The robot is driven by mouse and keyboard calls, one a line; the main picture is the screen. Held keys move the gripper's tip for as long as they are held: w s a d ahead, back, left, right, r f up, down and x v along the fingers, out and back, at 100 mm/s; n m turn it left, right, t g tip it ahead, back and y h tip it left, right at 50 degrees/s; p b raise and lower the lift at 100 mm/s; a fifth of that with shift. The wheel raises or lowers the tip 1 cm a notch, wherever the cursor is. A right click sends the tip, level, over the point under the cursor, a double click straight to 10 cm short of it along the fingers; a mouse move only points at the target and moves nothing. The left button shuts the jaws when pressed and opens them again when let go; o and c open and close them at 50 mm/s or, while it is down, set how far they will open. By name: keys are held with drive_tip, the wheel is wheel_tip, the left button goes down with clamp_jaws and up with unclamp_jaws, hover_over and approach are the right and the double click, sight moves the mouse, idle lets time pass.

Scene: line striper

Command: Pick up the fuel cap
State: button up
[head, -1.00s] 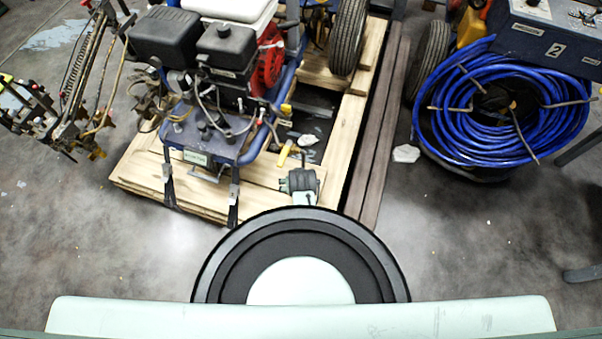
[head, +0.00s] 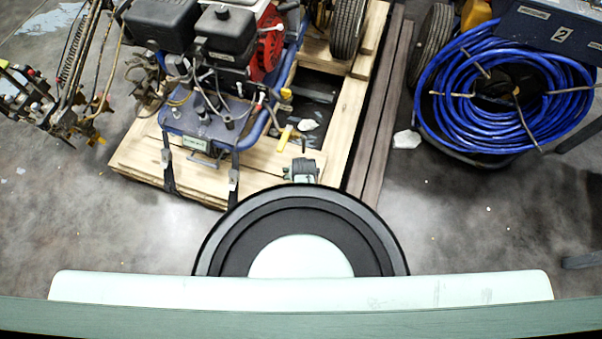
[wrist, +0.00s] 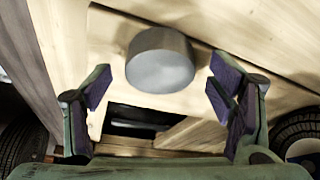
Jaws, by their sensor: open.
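The fuel cap (wrist: 160,60) appears to be the short grey cylinder with a smooth, pale flat face in the wrist view. It is at the upper middle, against pale wooden boards. My gripper (wrist: 163,95) is open, with one purple-padded finger on each side of the cap and clear gaps between. The fingers do not appear to touch it. In the head view my gripper (head: 303,168) is over the front edge of the wooden pallet (head: 140,165). I cannot make out the cap in the head view.
A blue-framed engine machine (head: 205,120) stands on the pallet, with black straps in front. A yellow-handled tool (head: 285,138) lies near my gripper. A blue hose coil (head: 500,95) is at the right. A striper assembly (head: 70,90) is at the left. The front floor is open.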

drive_tip(key=shift+f, duration=0.1)
drive_tip(key=c, duration=1.3)
drive_tip(key=shift+c, duration=0.2)
